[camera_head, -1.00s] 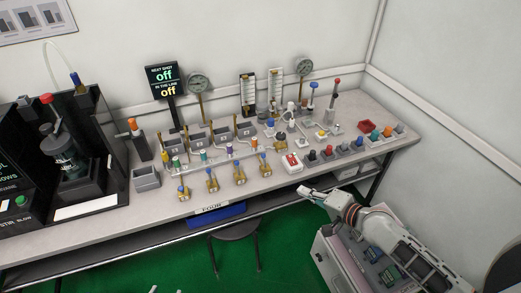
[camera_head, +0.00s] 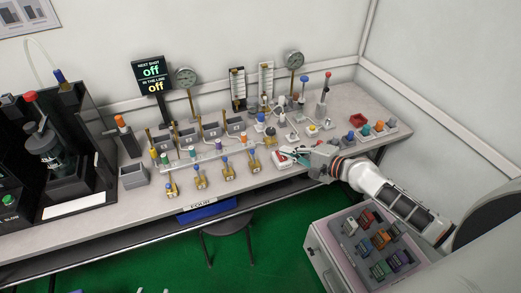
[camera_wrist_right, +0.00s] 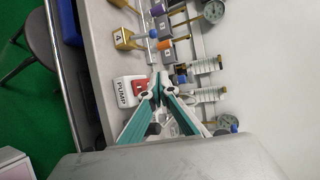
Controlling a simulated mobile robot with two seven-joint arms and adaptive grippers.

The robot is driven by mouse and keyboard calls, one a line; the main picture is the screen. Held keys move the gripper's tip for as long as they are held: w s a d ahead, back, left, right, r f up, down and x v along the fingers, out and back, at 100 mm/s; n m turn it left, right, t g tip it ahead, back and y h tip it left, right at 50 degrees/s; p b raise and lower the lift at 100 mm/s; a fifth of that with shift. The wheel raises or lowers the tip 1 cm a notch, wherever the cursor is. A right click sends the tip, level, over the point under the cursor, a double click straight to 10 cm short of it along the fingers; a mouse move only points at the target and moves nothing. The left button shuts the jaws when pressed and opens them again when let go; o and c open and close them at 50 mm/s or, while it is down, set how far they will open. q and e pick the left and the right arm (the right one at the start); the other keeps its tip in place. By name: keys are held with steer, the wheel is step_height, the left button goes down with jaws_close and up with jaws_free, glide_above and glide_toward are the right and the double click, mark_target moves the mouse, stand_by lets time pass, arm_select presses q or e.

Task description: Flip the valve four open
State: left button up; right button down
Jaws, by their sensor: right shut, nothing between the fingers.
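Several brass valves with blue handles stand along the bench front. My left gripper is out of view.
A white manifold (camera_head: 205,153) with coloured knobs stands behind the valves. A sign (camera_head: 152,79) reads "off" twice. Gauges (camera_head: 186,78) and knob blocks (camera_head: 378,128) stand back and right. A blue bin (camera_head: 208,208) hangs below. A panel cart (camera_head: 365,245) stands in front.

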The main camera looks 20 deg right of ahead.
mark_target(253, 157)
steer(key=shift+w, duration=0.1)
steer(key=b+x, duration=0.1)
steer(key=x, duration=0.9)
steer(key=shift+a+f, duration=0.1)
steer(key=shift+s+a+r+p, duration=0.3)
steer(key=shift+s+a+p, duration=0.1)
steer(key=shift+s+a, duration=0.15)
steer(key=shift+s+a+r+p, duration=0.25)
steer(key=shift+s+a+p, duration=0.15)
steer(key=shift+s, duration=0.3)
steer(key=shift+s+a, duration=0.3)
